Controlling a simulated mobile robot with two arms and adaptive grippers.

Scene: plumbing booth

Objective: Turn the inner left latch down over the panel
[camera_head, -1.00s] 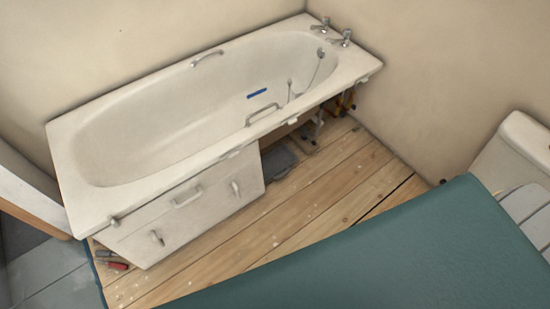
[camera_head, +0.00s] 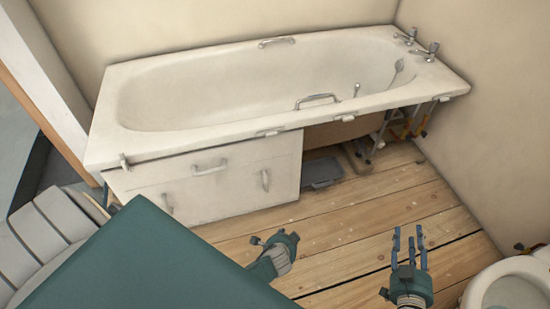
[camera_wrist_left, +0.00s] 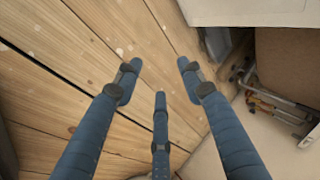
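The white bath panel (camera_head: 225,185) stands under the left part of the bath's front rim. The inner left latch (camera_head: 270,133) is a small white piece under the rim, near the panel's right top corner; it appears to lie along the rim, not down over the panel. The outer left latch (camera_head: 124,161) points down at the panel's left end. My right gripper (camera_head: 411,240) is open and empty above the floor, apart from the panel. In the left wrist view my left gripper (camera_wrist_left: 158,75) is open and empty over the floorboards; its fingers do not show in the head view.
The white bathtub (camera_head: 240,90) has two grab handles, taps and further latches (camera_head: 344,120) at right. Right of the panel is an open gap with a grey tray (camera_head: 322,172) and bath legs (camera_head: 378,137). A toilet (camera_head: 510,290) stands at lower right. The floorboards (camera_head: 350,210) are mostly clear.

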